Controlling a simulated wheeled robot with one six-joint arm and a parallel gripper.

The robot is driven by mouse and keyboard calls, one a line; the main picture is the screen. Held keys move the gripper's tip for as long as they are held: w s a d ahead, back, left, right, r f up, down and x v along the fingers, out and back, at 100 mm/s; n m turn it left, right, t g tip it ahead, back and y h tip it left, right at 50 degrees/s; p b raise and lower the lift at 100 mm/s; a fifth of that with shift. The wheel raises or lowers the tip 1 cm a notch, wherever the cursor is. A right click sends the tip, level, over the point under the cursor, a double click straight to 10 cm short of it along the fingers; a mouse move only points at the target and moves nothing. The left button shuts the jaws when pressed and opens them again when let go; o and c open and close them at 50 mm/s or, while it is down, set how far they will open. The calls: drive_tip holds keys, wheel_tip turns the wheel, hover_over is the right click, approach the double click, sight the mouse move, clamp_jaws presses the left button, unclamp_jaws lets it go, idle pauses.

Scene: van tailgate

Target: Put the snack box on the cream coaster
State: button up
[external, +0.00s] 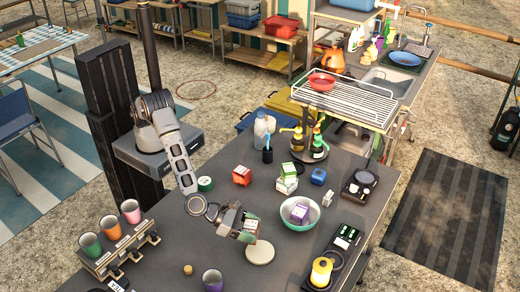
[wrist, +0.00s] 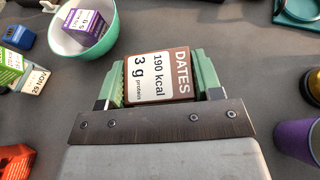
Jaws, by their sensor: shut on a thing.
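My gripper (external: 243,224) is shut on the snack box (wrist: 160,76), a brown and white box printed "DATES, 190 kcal, 3 g protein". In the wrist view the green fingers of my gripper (wrist: 160,80) grip it on both sides. In the external view the small held box (external: 251,226) is partly covered by the fingers. The cream coaster (external: 260,253) is a round pale disc on the dark table, just in front of my gripper and bare. The box is behind it in the picture, not on it. The coaster does not show in the wrist view.
A mint bowl (external: 300,222) holding a purple box (external: 300,212) stands right of my gripper. A purple cup (external: 212,280) stands near the front. A cup rack (external: 120,253) is at left. A red box (external: 241,176) and a green-and-white box (external: 287,186) stand farther back.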

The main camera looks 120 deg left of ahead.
drive_tip(key=shift+w+f+p, duration=0.15)
drive_tip(key=shift+f+p, duration=0.05)
drive_tip(key=shift+f, duration=0.45)
drive_tip(key=shift+w+f+p, duration=0.15)
drive_tip(key=shift+f+p, duration=0.05)
drive_tip(key=shift+f, duration=0.4)
drive_tip(key=shift+d+f, duration=0.1)
drive_tip(key=shift+f, duration=0.55)
drive_tip(key=shift+f, duration=0.2)
drive_tip(key=o, duration=1)
drive_tip(key=shift+c, duration=0.2)
drive_tip(key=shift+r, duration=0.1)
